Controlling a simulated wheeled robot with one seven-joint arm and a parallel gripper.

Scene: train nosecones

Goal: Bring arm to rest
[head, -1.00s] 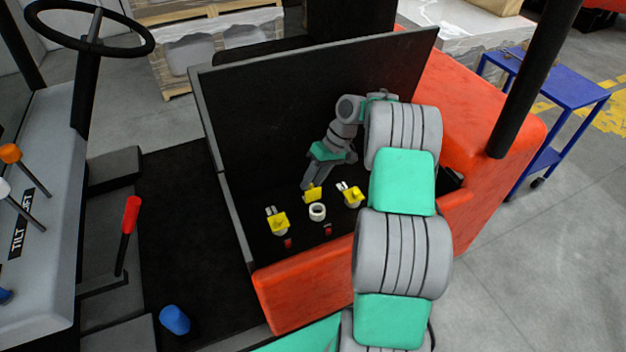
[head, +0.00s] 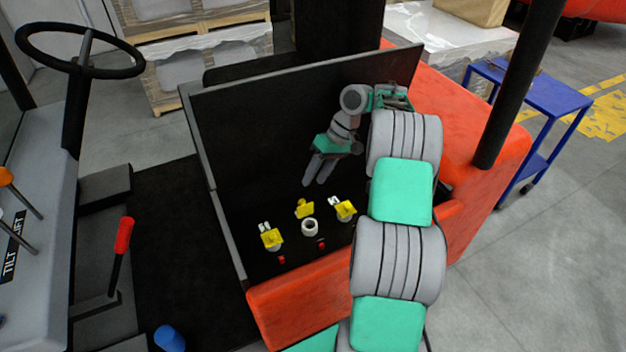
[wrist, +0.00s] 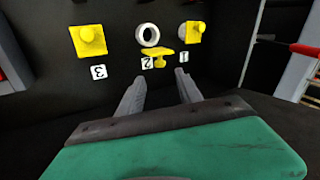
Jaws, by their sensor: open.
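My gripper (head: 320,169) is open and empty in the head view, above the black floor of the open compartment (head: 290,120) in the orange vehicle. Its two fingers (wrist: 158,90) are spread apart in the wrist view. Several yellow parts are just beyond and below the fingers. The left one (head: 271,238) and the right one (head: 345,209) stand on either side of a white ring (head: 309,227). The middle yellow part (head: 304,208) is behind the ring. The wrist view shows white tags numbered 3 (wrist: 99,72), 2 (wrist: 147,63) and 1 (wrist: 184,57).
The raised black panel (head: 250,120) stands behind my gripper. The orange body (head: 500,130) is to the right. A steering wheel (head: 80,50) and a red lever (head: 123,235) are on the left. A blue cart (head: 545,100) stands at the far right.

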